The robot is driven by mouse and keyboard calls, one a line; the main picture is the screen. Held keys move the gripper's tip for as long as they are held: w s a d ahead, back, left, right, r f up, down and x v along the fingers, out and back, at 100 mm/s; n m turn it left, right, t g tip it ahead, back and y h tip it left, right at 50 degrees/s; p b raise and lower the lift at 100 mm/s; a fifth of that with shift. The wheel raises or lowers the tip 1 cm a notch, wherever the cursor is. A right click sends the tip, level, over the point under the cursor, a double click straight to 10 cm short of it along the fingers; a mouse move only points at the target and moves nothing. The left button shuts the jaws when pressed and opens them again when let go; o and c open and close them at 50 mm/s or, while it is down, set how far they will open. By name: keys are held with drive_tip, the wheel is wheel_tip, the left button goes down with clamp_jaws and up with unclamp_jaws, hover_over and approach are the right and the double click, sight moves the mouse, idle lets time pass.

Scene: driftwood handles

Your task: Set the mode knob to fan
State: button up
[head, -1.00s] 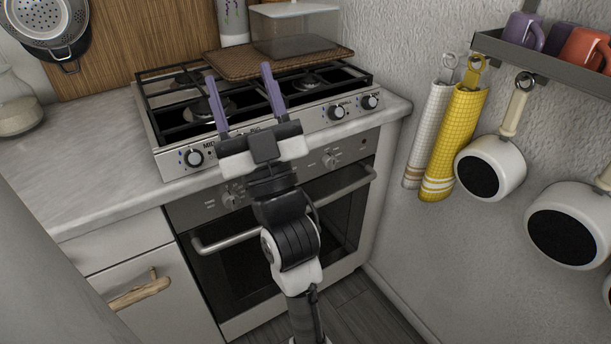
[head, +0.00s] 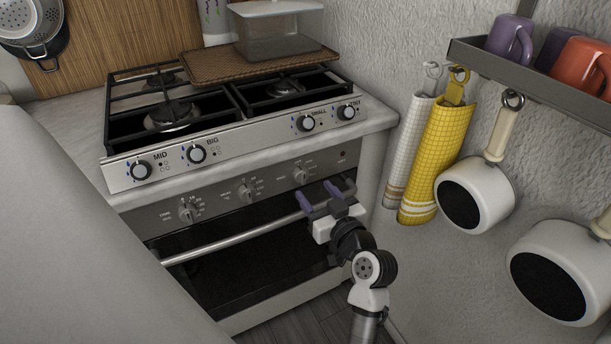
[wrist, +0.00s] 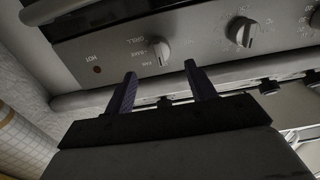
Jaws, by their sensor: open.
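The mode knob (head: 301,174) is the rightmost of the three knobs on the grey oven panel (head: 222,189). In the wrist view the mode knob (wrist: 160,51) is a silver knob beside the words GRILL, BAKE and FAN. It appears upside down there, and I cannot tell which word it points to. My gripper (head: 315,194) is open and empty, low in front of the panel's right part. In the wrist view the knob is beyond and roughly between the two purple fingertips (wrist: 160,69), apart from them.
The oven handle (head: 235,236) runs below the panel, close to my gripper. The heat knob (head: 245,193) and time knob (head: 188,211) are to the left. The hob's own knobs (head: 197,153) sit above. Towels (head: 437,150) and white pans (head: 474,198) hang at the right.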

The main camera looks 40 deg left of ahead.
sight(306, 177)
drive_tip(key=p+x, duration=0.1)
drive_tip(key=x, duration=0.5)
drive_tip(key=shift+c, duration=0.5)
drive_tip(key=c, duration=0.9)
drive_tip(key=shift+d+m, duration=0.1)
drive_tip(key=shift+m, duration=0.3)
drive_tip(key=m+p, duration=0.1)
drive_tip(key=m, duration=0.2)
drive_tip(key=shift+w+m, duration=0.15)
drive_tip(key=shift+m, duration=0.15)
drive_tip(key=shift+w+m+p, duration=0.1)
drive_tip(key=shift+m+p, duration=1)
drive_tip(key=shift+m, duration=1.1)
